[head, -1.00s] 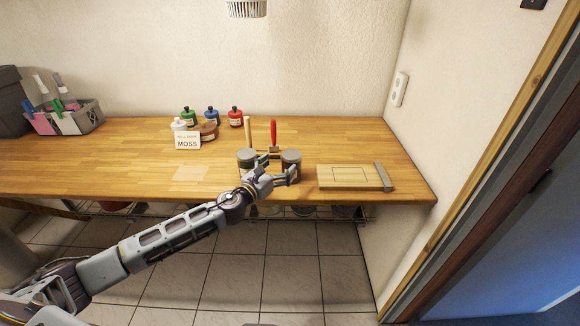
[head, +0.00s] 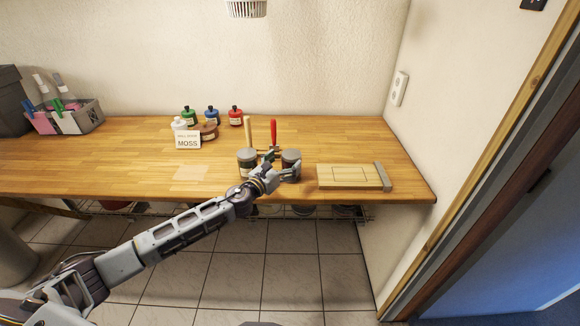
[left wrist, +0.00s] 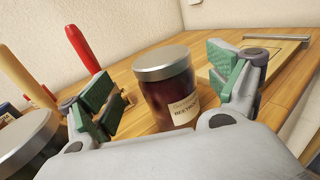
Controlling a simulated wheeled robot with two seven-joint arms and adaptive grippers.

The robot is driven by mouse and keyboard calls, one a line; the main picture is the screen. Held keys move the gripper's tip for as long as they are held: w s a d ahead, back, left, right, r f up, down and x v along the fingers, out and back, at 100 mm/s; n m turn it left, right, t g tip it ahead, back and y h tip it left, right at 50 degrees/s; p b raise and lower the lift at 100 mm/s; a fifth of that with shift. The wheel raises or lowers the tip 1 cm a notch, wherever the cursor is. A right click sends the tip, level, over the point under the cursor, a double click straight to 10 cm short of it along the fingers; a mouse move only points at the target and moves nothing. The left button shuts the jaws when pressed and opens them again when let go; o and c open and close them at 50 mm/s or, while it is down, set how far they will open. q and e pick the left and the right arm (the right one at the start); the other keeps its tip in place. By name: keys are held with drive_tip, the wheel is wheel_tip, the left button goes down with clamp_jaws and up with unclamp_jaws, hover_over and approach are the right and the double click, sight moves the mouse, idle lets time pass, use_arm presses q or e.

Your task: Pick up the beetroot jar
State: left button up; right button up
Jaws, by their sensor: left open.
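The beetroot jar (left wrist: 171,90) stands upright on the bench, dark red with a grey lid and a label reading "BEETROOT" in part. In the head view its lid (head: 291,154) shows behind my left gripper (head: 284,166), which hides much of its body. My left gripper is open, with its green-padded fingers (left wrist: 165,85) on either side of the jar. Gaps show between the pads and the glass in the left wrist view. My right gripper is not in view.
A second grey-lidded jar (head: 247,156) stands just left of the beetroot jar. Red-handled (head: 273,131) and wooden-handled (head: 246,130) tools stand behind. A wooden board (head: 348,177) lies to the right. A MOSS card (head: 188,141) and several bottles stand further left.

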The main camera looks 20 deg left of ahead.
sight(291, 157)
use_arm(q)
drive_tip(key=shift+w+d, duration=0.35)
drive_tip(key=shift+w, duration=0.3)
drive_tip(key=shift+x, duration=0.95)
drive_tip(key=shift+w+d+f, duration=0.15)
drive_tip(key=shift+w, duration=0.15)
drive_tip(key=shift+c, duration=0.5)
drive_tip(key=c, duration=1.2)
drive_tip(key=shift+c, duration=0.7)
drive_tip(key=shift+r+p, duration=0.2)
drive_tip(key=shift+p, duration=0.1)
